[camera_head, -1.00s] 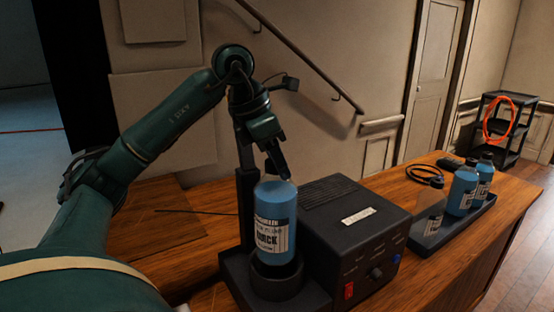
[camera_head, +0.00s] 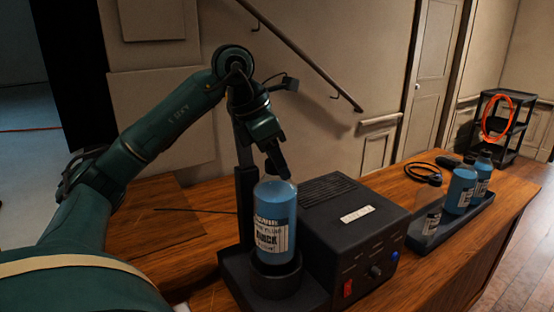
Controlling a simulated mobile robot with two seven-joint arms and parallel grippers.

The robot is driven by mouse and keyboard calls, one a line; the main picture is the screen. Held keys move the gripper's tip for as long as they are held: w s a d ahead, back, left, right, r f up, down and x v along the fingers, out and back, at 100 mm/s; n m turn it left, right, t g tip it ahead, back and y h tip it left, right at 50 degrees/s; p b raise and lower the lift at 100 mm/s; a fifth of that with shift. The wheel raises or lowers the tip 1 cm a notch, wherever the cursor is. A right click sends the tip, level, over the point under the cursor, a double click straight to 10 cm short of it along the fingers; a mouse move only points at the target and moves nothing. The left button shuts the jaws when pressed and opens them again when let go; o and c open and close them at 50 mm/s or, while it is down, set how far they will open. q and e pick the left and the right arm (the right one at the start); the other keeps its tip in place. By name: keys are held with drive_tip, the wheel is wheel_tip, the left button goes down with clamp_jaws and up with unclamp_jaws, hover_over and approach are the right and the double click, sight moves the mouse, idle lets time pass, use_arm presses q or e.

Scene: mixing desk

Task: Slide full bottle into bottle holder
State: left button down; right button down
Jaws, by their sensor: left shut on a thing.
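A bottle of blue liquid (camera_head: 276,213) with a white label stands upright, its bottom inside the round black cup (camera_head: 276,282) of the holder on the desk. The cup hides the bottle's lower end. My left gripper (camera_head: 276,170) reaches down from above and is shut on the top of this bottle. Its fingers partly hide the bottle's neck. My right gripper is not in view.
A black control box (camera_head: 345,230) with a red switch stands right beside the holder. Farther right, a black tray (camera_head: 450,226) holds two blue bottles (camera_head: 461,188) and a clear one (camera_head: 425,212). A dark cable (camera_head: 425,173) lies behind. The wooden desk (camera_head: 150,220) is mostly bare at left.

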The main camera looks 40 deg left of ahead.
use_arm(q)
drive_tip(key=shift+f, duration=0.25)
drive_tip(key=shift+f+b, duration=0.3)
drive_tip(key=shift+b, duration=0.15)
drive_tip(key=shift+f+b, duration=0.5)
drive_tip(key=shift+f, duration=0.25)
